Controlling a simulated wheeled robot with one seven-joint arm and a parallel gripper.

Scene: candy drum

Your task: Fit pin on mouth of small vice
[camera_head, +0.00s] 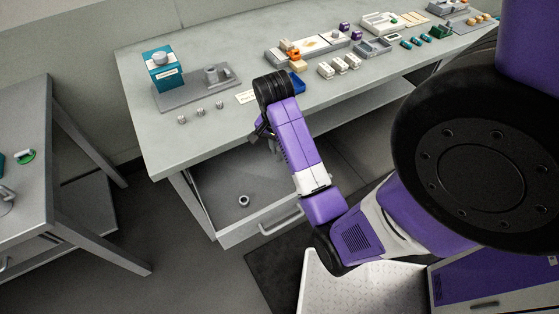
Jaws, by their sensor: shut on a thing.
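My gripper (262,132) hangs at the bench's front edge, above the open drawer. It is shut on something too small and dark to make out. I cannot tell whether that is the pin. Several small metal pieces, perhaps pins (200,112), stand in a row in front of the plate, left of my gripper.
The teal box (162,72) with a round knob stands at the bench's left end. A drawer (282,219) is open below, with a metal ring (244,201) inside. Trays and small parts crowd the bench's right side. Another table (45,150) stands at the left.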

